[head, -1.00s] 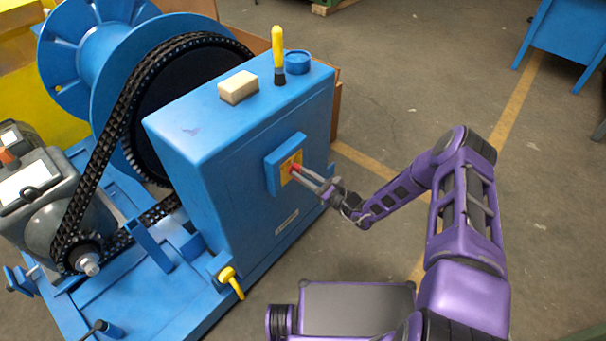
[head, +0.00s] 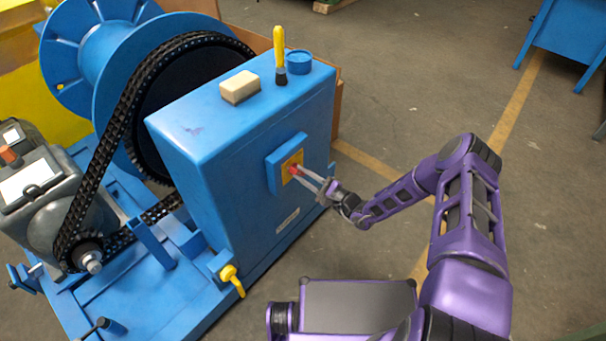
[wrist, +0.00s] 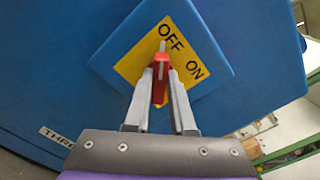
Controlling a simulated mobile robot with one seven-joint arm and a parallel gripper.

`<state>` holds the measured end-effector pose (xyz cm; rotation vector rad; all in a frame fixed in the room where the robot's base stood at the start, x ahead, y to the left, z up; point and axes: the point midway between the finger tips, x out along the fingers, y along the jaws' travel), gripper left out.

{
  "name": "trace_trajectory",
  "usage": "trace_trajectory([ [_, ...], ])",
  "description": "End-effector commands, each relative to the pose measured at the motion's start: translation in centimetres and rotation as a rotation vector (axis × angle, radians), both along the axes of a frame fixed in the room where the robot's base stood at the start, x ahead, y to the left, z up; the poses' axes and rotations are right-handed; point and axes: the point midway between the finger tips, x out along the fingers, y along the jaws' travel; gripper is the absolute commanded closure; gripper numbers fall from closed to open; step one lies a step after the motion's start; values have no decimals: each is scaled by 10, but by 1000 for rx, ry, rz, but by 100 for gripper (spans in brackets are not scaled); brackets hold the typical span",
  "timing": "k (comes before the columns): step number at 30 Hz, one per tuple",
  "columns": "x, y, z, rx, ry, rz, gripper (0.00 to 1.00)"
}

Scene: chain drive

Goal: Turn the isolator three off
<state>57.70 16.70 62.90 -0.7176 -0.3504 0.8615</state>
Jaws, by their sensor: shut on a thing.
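The isolator is a blue switch box (head: 274,178) on the side of the blue cabinet. In the wrist view it has a yellow plate (wrist: 133,68) marked OFF and ON, with a red handle (wrist: 160,62). The handle's pale tip points at the OFF lettering, away from ON. My gripper (head: 301,173) is shut on the red handle, one finger on each side, as the wrist view (wrist: 161,74) shows. The cabinet's label (wrist: 57,136) is partly cut off; its visible letters begin "THR".
A sponge-like block (head: 240,87), a yellow-handled brush (head: 280,55) and a blue round lid (head: 298,62) sit on the cabinet (head: 215,130). A yellow lever (head: 232,280) is low on its front. A chain (head: 105,150) runs at left.

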Motion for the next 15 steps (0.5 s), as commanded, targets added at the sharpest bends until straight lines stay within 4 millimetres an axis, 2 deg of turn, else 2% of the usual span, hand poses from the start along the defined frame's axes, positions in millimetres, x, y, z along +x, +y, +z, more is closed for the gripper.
trace_trajectory([
  [15,0,-1,-1,-19,-23,-1,100],
])
